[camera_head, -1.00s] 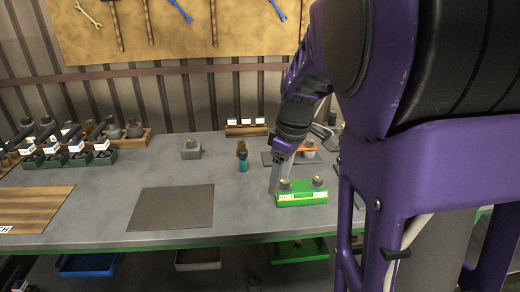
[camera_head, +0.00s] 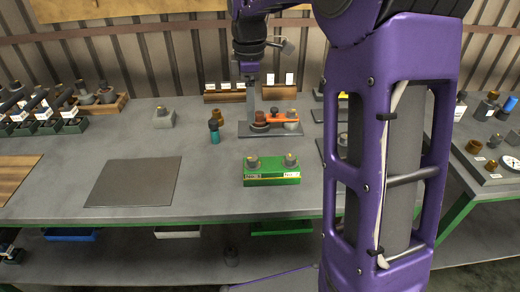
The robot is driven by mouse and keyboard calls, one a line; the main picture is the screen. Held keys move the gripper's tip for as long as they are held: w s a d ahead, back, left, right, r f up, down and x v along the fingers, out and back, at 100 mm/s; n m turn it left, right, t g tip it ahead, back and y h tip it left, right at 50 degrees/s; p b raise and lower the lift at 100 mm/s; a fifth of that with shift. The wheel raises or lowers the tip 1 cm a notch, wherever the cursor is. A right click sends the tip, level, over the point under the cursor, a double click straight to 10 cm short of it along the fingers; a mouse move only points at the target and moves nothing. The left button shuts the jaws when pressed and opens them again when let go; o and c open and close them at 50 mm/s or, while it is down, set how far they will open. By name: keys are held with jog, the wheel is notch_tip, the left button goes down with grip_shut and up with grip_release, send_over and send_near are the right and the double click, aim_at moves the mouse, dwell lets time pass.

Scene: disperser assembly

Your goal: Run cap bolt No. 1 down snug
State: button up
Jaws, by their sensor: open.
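A green block (camera_head: 271,178) sits near the front of the grey table. Two bolt-like pieces stand on it, the left bolt (camera_head: 253,162) and the right bolt (camera_head: 290,160). Each has a small white label below it, too small to read surely, so I cannot tell which is No. 1. My gripper (camera_head: 250,122) points down at the dark plate behind the block, by an orange piece (camera_head: 275,118). It is open, seen edge-on, and apart from the green block. I cannot tell whether it touches anything on the plate.
A dark mat (camera_head: 133,182) lies left of the green block. My arm hides the table's right part.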

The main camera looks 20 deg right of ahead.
jog(key=b, duration=0.2)
send_near(253, 159)
notch_tip(253, 159, down, 9)
jog(key=shift+r, duration=0.15)
jog(key=shift+c, duration=0.3)
grip_shut()
